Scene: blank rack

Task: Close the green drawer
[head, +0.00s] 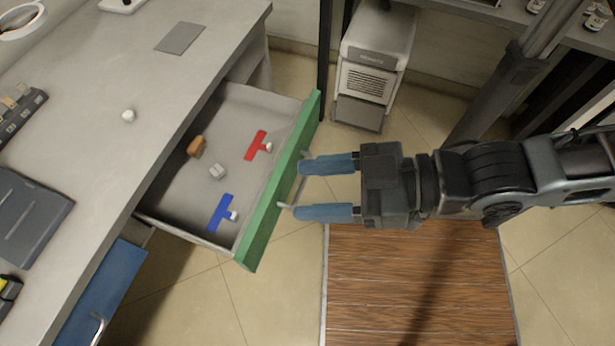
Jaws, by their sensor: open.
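The green drawer (262,215) is pulled out from under the light grey bench, with its green front facing right. A thin metal handle (301,183) stands out from that front. My gripper (298,190) is open and empty, coming from the right. Its two blue fingers are spread, with their tips close to the handle. I cannot tell whether they touch it.
The bench top (100,160) holds a dark tray (28,215), a grey plate (180,38) and a small white knob (128,115). A blue drawer front (98,295) is at lower left. A white-grey machine (375,65) stands on the floor behind. A wooden floor panel (415,285) lies below my arm.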

